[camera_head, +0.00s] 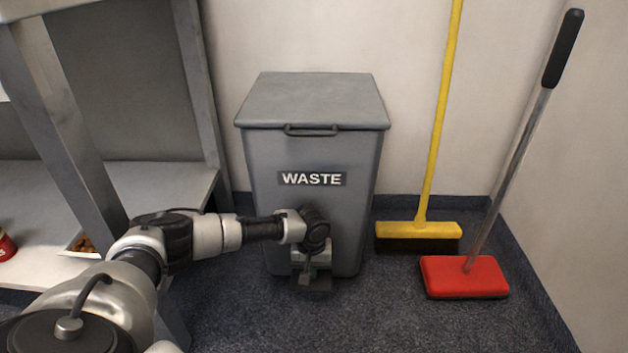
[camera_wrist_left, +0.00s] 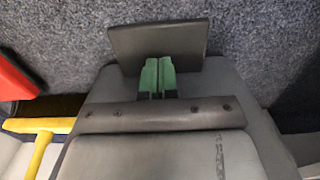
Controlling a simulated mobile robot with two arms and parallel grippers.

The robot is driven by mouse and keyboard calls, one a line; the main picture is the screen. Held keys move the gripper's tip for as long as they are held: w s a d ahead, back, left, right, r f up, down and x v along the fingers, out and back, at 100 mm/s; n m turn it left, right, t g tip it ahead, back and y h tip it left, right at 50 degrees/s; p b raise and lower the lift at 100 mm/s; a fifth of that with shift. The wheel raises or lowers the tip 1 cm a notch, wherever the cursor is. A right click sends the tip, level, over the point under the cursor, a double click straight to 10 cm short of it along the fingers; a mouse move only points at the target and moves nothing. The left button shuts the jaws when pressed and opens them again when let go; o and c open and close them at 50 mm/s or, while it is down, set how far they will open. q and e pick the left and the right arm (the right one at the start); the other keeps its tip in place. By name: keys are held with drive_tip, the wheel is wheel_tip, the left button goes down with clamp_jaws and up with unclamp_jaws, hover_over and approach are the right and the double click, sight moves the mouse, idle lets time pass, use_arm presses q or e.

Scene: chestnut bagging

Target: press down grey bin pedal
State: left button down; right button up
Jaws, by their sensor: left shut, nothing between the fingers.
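The grey waste bin (camera_head: 262,190) stands on the floor against the back wall, with its flat lid (camera_head: 315,98) closed. Its dark pedal (camera_head: 322,285) sticks out at the bottom front. In the left wrist view the pedal (camera_wrist_left: 158,42) is a dark plate near the top, in front of the bin body (camera_wrist_left: 160,155). My left gripper (camera_head: 309,272) points down at the pedal in front of the bin. Its green fingers (camera_wrist_left: 157,75) are together and empty, and overlap the pedal's bin-side edge. I cannot tell whether they touch it. My right gripper is not in view.
A yellow broom (camera_head: 418,230) and a red-headed brush (camera_head: 464,276) lean at the right wall corner. A metal shelf (camera_head: 150,185) stands at left, with a tray (camera_head: 80,250) of brown pieces and a red object (camera_head: 6,246). The dark carpet floor before the bin is clear.

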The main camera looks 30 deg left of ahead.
use_arm(q)
drive_tip(key=shift+f, duration=0.1)
drive_tip(key=shift+f+b, duration=1.25)
drive_tip(key=shift+f, duration=2.2)
drive_tip(key=shift+r, duration=0.15)
